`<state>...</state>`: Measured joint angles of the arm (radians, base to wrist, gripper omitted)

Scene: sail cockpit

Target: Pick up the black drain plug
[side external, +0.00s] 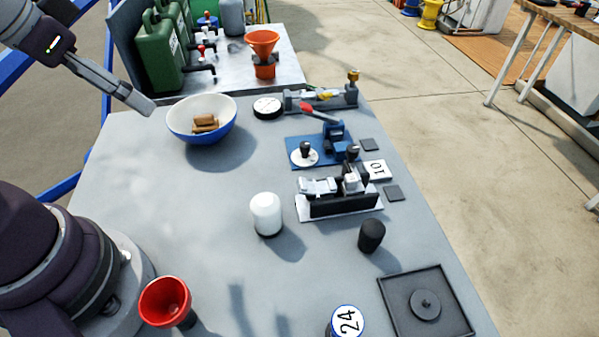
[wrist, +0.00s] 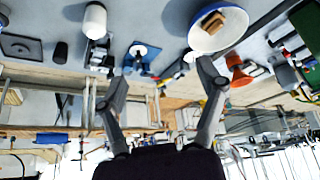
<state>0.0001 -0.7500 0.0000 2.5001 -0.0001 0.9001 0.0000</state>
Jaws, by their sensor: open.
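A black, tapered, plug-like piece (side external: 371,235) stands upright on the grey table, right of the white cylinder. It shows small at upper left in the wrist view (wrist: 61,52). A black round disc with a small knob (side external: 425,305) lies in a square black tray (side external: 393,312) at the front right. I cannot tell for sure which of the two is the drain plug. My gripper (side external: 143,104) is at the upper left, beside the bowl and far from both pieces. In the wrist view its fingers (wrist: 163,72) are spread with nothing between them.
A blue-and-white bowl (side external: 183,134) with brown pieces sits near my gripper. A white cylinder (side external: 267,214), a grey vise-like fixture (side external: 343,207) and a blue-based device (side external: 330,136) stand mid-table. A red funnel (side external: 165,297) is front left. The table's left-centre is clear.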

